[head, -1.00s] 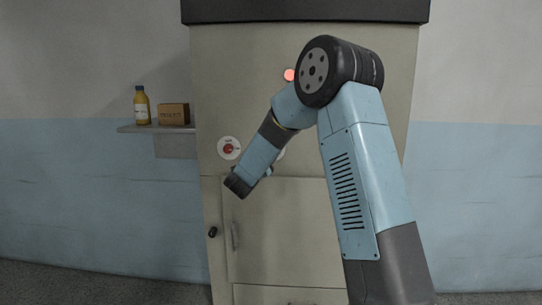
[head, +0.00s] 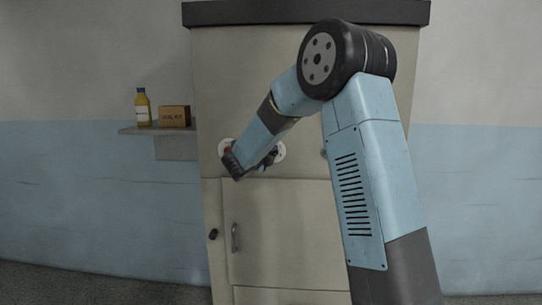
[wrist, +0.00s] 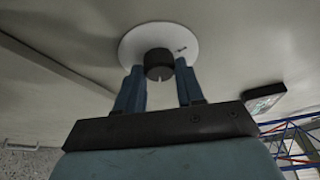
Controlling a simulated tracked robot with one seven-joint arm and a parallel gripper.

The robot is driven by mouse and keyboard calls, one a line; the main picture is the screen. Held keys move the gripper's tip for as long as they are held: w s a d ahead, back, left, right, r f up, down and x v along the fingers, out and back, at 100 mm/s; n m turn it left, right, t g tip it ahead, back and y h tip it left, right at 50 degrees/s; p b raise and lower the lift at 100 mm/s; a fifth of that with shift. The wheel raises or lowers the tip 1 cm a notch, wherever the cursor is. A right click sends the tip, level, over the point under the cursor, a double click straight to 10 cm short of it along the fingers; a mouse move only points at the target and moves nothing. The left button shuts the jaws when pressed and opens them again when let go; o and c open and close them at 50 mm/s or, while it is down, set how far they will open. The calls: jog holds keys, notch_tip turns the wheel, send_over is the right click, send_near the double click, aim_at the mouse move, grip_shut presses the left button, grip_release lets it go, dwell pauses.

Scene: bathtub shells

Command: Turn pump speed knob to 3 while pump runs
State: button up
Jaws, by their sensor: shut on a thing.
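The pump speed knob is a black round knob (wrist: 158,60) with a white pointer mark, on a white disc (wrist: 205,42) with small dark marking in the wrist view. My gripper (wrist: 158,72) has its two blue fingers on either side of the knob and is shut on it. In the head view the white disc (head: 281,152) shows beside my gripper (head: 270,158), on the front of a beige cabinet (head: 240,80); the knob is mostly hidden there. The pointer's number cannot be read.
A red button (head: 228,150) on a white plate sits left of my wrist, partly covered. A cabinet door with a handle (head: 235,237) is below. A wall shelf (head: 150,130) at left holds a yellow bottle (head: 143,107) and a brown box (head: 174,116).

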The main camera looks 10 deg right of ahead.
jog(key=shift+d+f, duration=0.15)
jog(key=shift+f, duration=0.15)
jog(key=o, duration=0.8)
jog(key=shift+o, duration=1.2)
jog(key=shift+r, duration=0.2)
jog(key=v, duration=1.3)
jog(key=shift+s+a, duration=0.25)
jog(key=shift+s, duration=0.05)
